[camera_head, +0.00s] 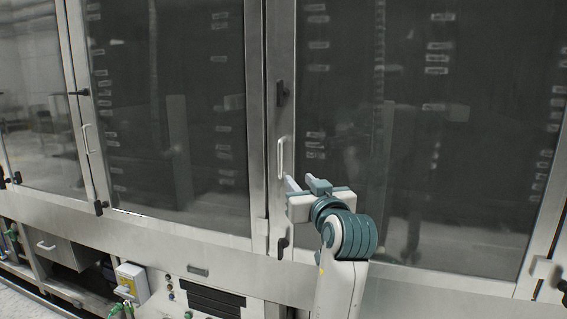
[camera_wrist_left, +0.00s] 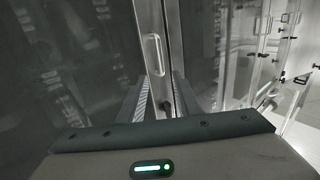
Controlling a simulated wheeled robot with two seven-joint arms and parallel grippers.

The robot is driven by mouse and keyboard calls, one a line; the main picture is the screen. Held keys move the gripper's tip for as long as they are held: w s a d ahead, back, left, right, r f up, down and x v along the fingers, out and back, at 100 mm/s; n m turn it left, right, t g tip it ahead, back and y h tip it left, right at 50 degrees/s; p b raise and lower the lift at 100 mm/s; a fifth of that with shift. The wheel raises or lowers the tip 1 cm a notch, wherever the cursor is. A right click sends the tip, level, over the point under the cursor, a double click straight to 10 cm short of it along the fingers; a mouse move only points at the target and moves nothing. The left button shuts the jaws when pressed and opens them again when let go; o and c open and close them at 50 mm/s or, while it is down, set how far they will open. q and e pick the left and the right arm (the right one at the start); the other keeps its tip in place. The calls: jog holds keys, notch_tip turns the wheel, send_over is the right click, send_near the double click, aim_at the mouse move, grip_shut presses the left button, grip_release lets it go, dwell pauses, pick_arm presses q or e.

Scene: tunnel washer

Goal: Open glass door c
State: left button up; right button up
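A large dark glass door (camera_head: 440,130) in a pale metal frame fills the right half of the head view. It looks closed, and no letter is readable on it. Its pale loop handle (camera_head: 281,157) is on its left frame; a loop handle (camera_wrist_left: 154,56) also shows ahead of the fingers in the left wrist view. My left gripper (camera_head: 305,183) is just below and right of the handle, in front of the door. Its fingers (camera_wrist_left: 160,98) are apart with nothing between them, and they do not appear to touch the handle. My right gripper is out of view.
Another dark glass door (camera_head: 170,110) and a lighter glass door (camera_head: 35,100) are to the left. Black latches (camera_head: 282,93) sit on the frames. Below are a lower panel with dark slots (camera_head: 212,300), a white box (camera_head: 132,281) and green hoses. Space before the left doors is clear.

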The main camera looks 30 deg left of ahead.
aim_at(281, 160)
pick_arm(q)
jog(key=shift+a, duration=0.1)
jog(key=p+x, duration=0.6)
jog(key=x, duration=1)
jog(key=shift+w+a, duration=0.45)
grip_shut()
